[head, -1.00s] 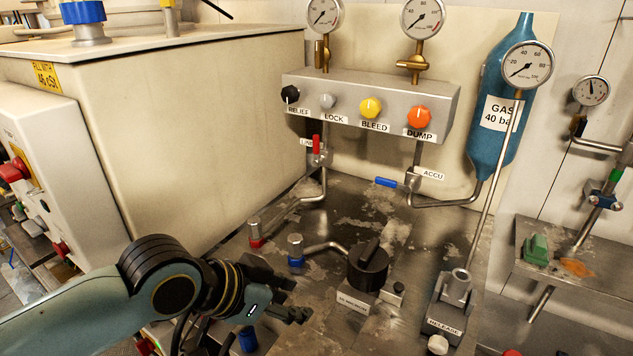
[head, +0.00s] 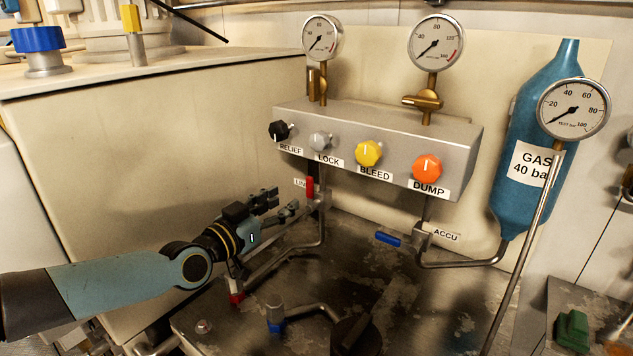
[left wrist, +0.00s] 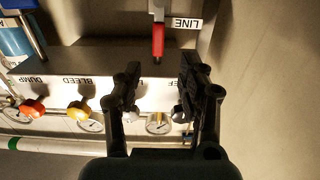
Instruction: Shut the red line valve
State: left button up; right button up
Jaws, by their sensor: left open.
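The red line valve handle (head: 310,187) stands upright on the pipe under the left end of the grey manifold, beside the LINE label (head: 300,183). In the left wrist view the red handle (left wrist: 158,42) hangs ahead of the jaws, its tip roughly in line with the space between them. My left gripper (head: 283,202) is open and empty, just left of the handle in the head view, and apart from it. It also shows in the left wrist view (left wrist: 160,75) with its fingers spread. My right gripper is not in view.
The manifold (head: 460,135) carries black, grey, yellow and orange knobs above the valve. A blue ACCU handle (head: 388,239) lies level to the right. Pipes and the red-collared fitting (head: 236,298) are below my left arm. A beige tank (head: 130,170) stands behind it.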

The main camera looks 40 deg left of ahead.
aim_at(308, 187)
pick_arm(q)
jog(key=w, duration=0.2)
jog(key=w+b, duration=0.1)
jog(key=w, duration=0.2)
jog(key=shift+w+a+f+b, duration=0.1)
jog(key=shift+w+a+b, duration=0.1)
jog(key=shift+b, duration=0.1)
jog(key=w, duration=0.1)
jog(key=w+b, duration=0.1)
jog(key=w, duration=0.1)
jog(key=shift+w+a, duration=0.2)
jog(key=shift+w, duration=0.1)
jog(key=shift+w+b, duration=0.3)
jog(key=shift+w, duration=0.1)
jog(key=shift+c, duration=1.5)
jog(key=c, duration=0.4)
grip_shut()
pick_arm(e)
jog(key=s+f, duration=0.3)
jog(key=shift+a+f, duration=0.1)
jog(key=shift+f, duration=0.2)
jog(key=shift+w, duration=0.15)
